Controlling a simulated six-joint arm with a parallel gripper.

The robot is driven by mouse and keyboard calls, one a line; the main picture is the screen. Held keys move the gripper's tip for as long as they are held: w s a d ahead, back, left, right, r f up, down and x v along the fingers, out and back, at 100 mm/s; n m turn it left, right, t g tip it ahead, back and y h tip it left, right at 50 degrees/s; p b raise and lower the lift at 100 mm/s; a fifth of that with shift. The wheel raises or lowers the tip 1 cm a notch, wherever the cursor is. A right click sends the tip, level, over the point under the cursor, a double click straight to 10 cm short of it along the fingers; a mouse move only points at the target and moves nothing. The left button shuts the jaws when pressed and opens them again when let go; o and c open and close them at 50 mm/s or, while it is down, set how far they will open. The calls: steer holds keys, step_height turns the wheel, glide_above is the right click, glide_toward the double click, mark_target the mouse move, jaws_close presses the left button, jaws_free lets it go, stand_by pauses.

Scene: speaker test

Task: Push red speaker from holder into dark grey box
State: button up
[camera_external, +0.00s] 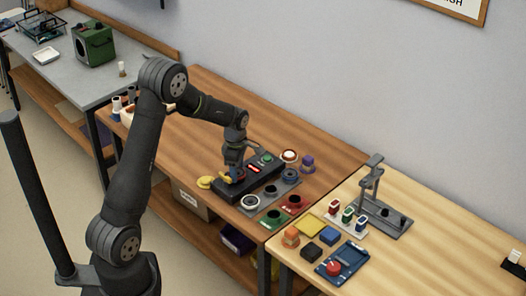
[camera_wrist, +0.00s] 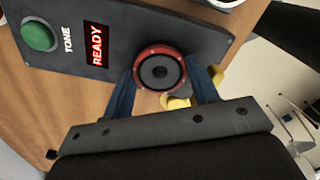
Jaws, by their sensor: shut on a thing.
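The red speaker (camera_wrist: 160,69), a red ring around a black cone, sits at the end of a dark unit (camera_wrist: 127,38) with a lit READY display and a green TONE button. My gripper (camera_external: 236,177) is at the near end of this unit in the external view. Its two blue fingers (camera_wrist: 163,82) are shut on the speaker from both sides in the wrist view. A small dark box-like block (camera_external: 311,251) lies on the right table; I cannot tell whether it is the dark grey box. Which thing is the holder is unclear.
Yellow parts (camera_external: 205,182) stick out beside the unit. White (camera_external: 290,155) and purple (camera_external: 307,162) round pieces stand behind it. Grey, red and green plates with round pieces lie in front. A grey stand (camera_external: 385,215) and small coloured blocks occupy the right table.

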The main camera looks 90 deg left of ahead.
steer(key=shift+f, duration=0.15)
steer(key=o, duration=1)
steer(key=shift+r, duration=3.75)
steer(key=shift+f, duration=0.1)
